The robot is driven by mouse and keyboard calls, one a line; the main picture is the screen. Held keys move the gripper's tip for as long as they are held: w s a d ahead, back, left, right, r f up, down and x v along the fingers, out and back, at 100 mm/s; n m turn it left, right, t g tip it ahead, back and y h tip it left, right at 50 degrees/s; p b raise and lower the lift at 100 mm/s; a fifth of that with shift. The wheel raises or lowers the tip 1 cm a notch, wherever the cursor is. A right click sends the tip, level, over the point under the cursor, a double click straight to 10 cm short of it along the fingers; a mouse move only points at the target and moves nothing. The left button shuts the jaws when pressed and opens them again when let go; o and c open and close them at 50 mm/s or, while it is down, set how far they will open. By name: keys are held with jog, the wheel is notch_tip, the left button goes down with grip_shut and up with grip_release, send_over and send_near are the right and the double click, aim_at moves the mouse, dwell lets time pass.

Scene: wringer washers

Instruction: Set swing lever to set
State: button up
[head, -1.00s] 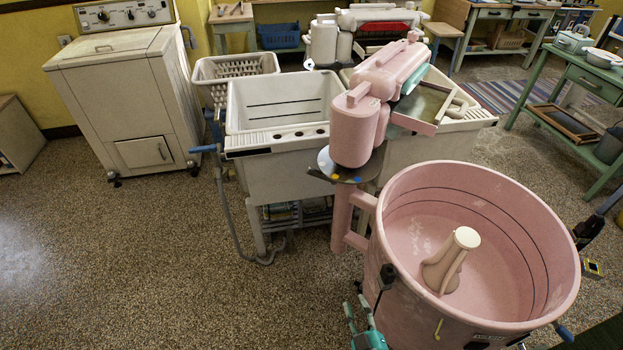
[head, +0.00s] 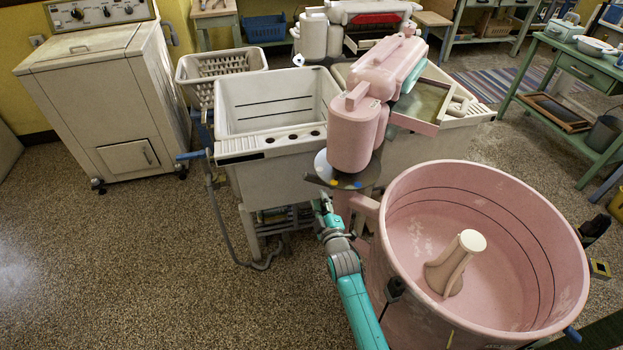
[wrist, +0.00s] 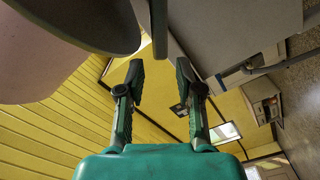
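The pink wringer washer (head: 375,285) stands at the right front, its pink wringer head (head: 355,130) above a round dark plate (head: 345,178) with coloured marks. A dark bar (head: 318,181) sticks out left from under the plate; I take it as the swing lever, though its setting is too small to read. My gripper (head: 325,208) is just below the plate, beside the washer's column. In the wrist view my gripper (wrist: 157,78) is open and empty, its two fingers apart. A narrow dark bar (wrist: 159,30) points down above the gap between the fingertips, apparently not touching them.
White rinse tubs (head: 230,165) stand directly behind and left of my gripper, with a grey hose (head: 225,230) hanging down. A cream cabinet washer (head: 110,100) is at the far left. Open speckled floor (head: 130,270) lies at the front left.

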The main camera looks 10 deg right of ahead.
aim_at(313, 181)
jog(key=w, duration=0.9)
jog(key=shift+w, duration=0.4)
grip_shut()
